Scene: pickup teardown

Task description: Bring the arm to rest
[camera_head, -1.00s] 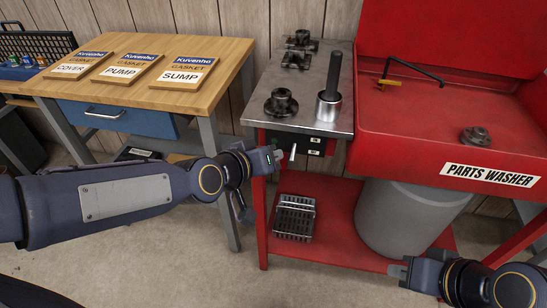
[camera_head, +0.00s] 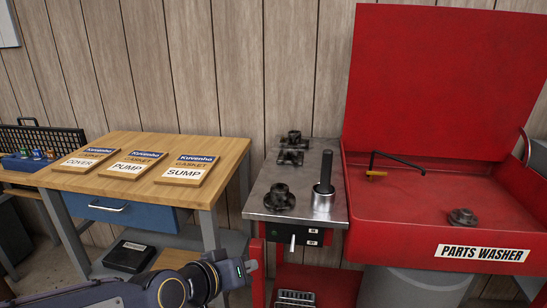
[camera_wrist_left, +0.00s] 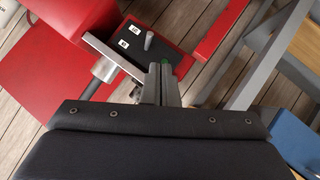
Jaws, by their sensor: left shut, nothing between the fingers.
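My left gripper (camera_head: 252,267) is at the bottom of the head view, left of the red stand. It is shut and empty. In the left wrist view its two fingers (camera_wrist_left: 159,82) lie together, just in front of a dark control panel (camera_wrist_left: 160,45) with a light lever (camera_wrist_left: 149,40). In the head view this lever (camera_head: 292,243) is on the front of the stand, below the metal top, and stands apart from the gripper. My right gripper is out of view.
A metal top (camera_head: 260,205) holds dark metal parts (camera_head: 279,197) and a steel cup (camera_head: 323,202) with a dark handle. The red parts washer (camera_head: 420,220) stands right. A wooden bench (camera_head: 225,155) with gasket boards (camera_head: 188,170) stands left, with a blue drawer (camera_head: 120,210).

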